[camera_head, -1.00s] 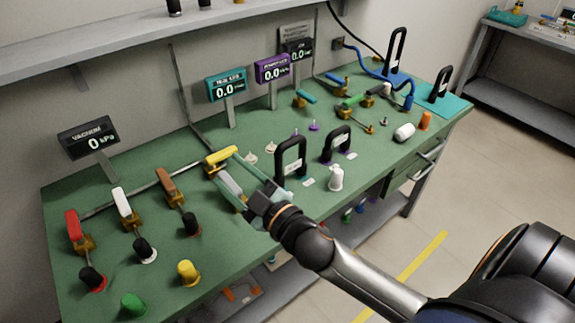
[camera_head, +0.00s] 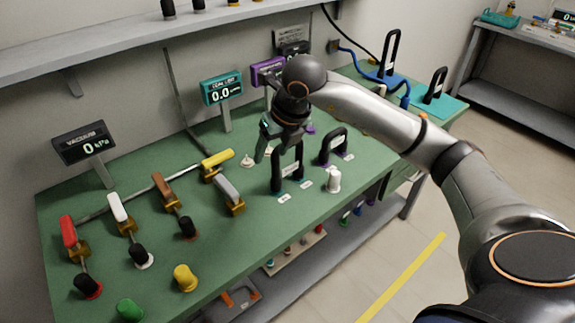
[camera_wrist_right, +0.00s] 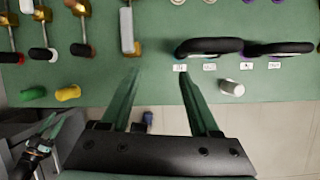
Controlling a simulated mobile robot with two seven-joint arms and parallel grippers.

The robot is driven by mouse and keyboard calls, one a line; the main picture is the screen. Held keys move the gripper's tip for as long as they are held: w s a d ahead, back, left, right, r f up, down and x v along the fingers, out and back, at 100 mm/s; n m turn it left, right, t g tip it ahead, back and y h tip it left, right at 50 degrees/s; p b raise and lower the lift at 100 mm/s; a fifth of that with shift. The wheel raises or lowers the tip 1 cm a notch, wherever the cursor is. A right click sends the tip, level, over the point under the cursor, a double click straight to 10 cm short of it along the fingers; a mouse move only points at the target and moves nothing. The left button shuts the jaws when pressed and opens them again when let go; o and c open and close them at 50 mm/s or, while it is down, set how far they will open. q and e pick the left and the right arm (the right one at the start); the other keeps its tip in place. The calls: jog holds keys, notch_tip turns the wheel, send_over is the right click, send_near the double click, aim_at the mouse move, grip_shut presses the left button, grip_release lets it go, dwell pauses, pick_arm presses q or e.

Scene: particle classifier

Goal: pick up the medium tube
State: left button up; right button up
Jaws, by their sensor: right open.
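No object is clearly identifiable as the medium tube. A white cylinder (camera_head: 333,180) stands near the bench's front edge and also shows in the right wrist view (camera_wrist_right: 231,87). Two black arched handles, a nearer one (camera_head: 276,170) and a farther one (camera_head: 333,143), stand beside it with small white labels in front. My right gripper (camera_head: 268,142) is over the bench, close to the nearer handle in the picture. Its green fingers are apart and empty in the wrist view (camera_wrist_right: 158,80). Part of my left gripper (camera_wrist_right: 48,130) seems to show at that view's lower left; its jaw state is unclear.
The green bench (camera_head: 150,200) carries valves with red, white, brown, grey and yellow handles, plus several knobs. Display posts stand behind. On the lower shelf are a rack of small items (camera_head: 295,250) and a grey tray (camera_head: 240,298).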

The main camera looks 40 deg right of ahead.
aim_at(277, 160)
jog(key=shift+m+h, duration=0.3)
jog(key=shift+h, duration=0.4)
jog(key=w+d+f, duration=0.1)
jog(key=d+f, duration=0.1)
jog(key=f, duration=0.1)
jog(key=w+d+f, duration=0.1)
jog(key=f, duration=0.1)
jog(key=shift+w+f, duration=0.25)
jog(key=shift+w, duration=0.1)
jog(key=x, duration=0.3)
jog(key=p+x, duration=0.1)
jog(key=x, duration=0.1)
jog(key=shift+w+d+f, duration=0.15)
jog(key=shift+w+d, duration=0.15)
jog(key=shift+d, duration=0.05)
grip_shut()
